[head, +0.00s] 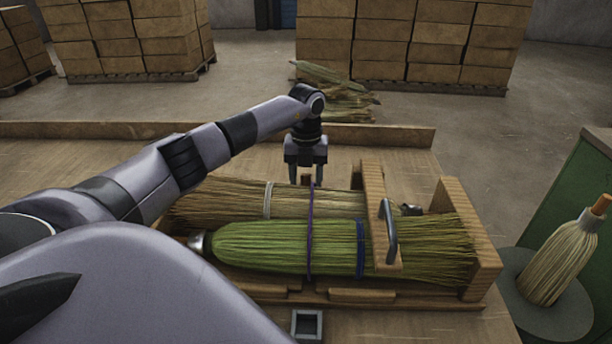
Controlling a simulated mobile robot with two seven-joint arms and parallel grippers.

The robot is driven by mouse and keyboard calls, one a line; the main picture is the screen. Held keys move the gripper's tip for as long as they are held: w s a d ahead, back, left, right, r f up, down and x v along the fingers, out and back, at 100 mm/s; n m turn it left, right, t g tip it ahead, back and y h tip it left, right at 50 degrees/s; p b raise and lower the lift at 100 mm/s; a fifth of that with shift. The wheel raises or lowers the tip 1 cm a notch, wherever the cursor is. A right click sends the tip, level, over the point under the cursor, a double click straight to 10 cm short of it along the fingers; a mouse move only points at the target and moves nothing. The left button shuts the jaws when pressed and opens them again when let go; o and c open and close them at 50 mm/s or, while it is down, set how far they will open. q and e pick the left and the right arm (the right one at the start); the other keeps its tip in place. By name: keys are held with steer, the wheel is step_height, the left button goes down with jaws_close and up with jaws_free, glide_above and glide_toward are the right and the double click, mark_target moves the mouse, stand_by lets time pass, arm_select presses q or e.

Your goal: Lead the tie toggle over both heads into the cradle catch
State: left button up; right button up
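Two broom heads lie side by side in a wooden cradle (485,250): a green head (265,245) in front with a metal cap at its left end, and a straw-coloured head (335,205) behind it. A purple tie (310,235) runs across both heads from the front towards the back. My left gripper (307,181) points down at the back of the straw head, by the tie's far end. Its two fingers stand apart with a gap between them. I cannot make out the toggle or the catch there. My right gripper does not show.
A wooden bar with a dark handle (389,232) spans the heads at the right. A blue band (360,248) circles the green head. A small square metal socket (307,324) sits at the front edge. A finished broom (560,262) stands at the right.

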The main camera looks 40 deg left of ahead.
arm_select(q)
steer(key=shift+r, duration=3.6)
